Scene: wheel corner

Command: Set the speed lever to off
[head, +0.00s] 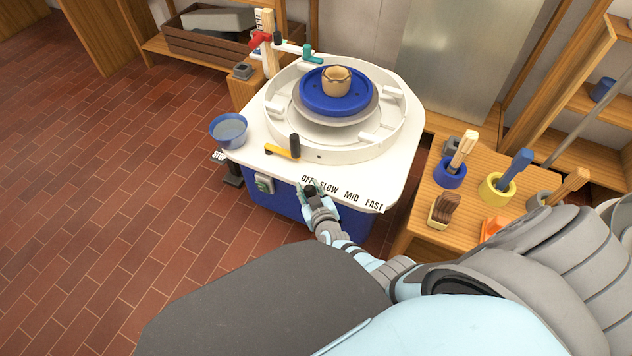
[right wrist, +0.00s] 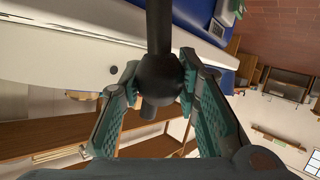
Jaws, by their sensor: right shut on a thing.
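The pottery wheel's speed lever has a black ball knob (right wrist: 160,78) on a dark rod, seen in the right wrist view. My right gripper (right wrist: 158,88) is shut on the knob, a green finger on each side. In the head view, the right gripper (head: 313,190) is at the front edge of the white wheel top, just under the OFF (head: 308,179) and SLOW (head: 329,187) labels. It mostly hides the lever there, so its exact setting is hard to tell. MID (head: 351,195) and FAST (head: 374,204) are farther right. My left gripper is not in view.
A yellow arm with a black grip (head: 294,146) lies on the wheel top (head: 395,172) behind the labels. A blue water bowl (head: 229,130) is at the left corner. A small clay pot (head: 336,80) sits on the blue disc. A wooden tool table (head: 424,213) stands right.

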